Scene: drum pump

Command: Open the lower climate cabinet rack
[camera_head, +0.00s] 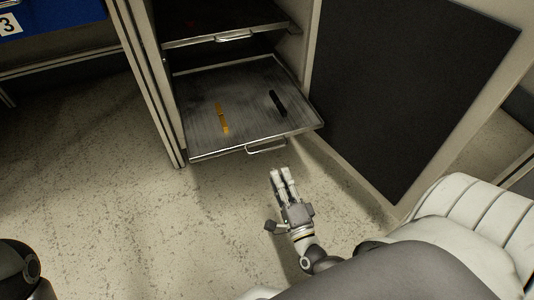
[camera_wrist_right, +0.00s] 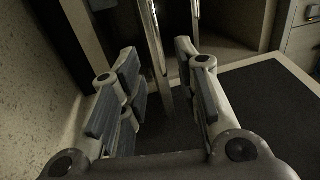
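The lower rack (camera_head: 195,130) is a grey metal tray in the climate cabinet, standing out past the upper rack (camera_head: 215,38). Its handle (camera_head: 266,147) is a thin metal bar on the front edge. My right gripper (camera_head: 281,172) is just below and in front of this handle in the head view, apart from it. In the right wrist view its fingers (camera_wrist_right: 158,52) are spread with nothing gripped; bright metal bars show beyond and between them, but I cannot tell which part each is. My left gripper is not in view.
An orange strip (camera_head: 222,117) and a black bar (camera_head: 278,103) lie on the lower rack. The cabinet door (camera_head: 400,90) stands open on the right, with a dark inner panel. A blue bin (camera_head: 50,14) is at upper left. The speckled floor (camera_head: 110,200) is clear.

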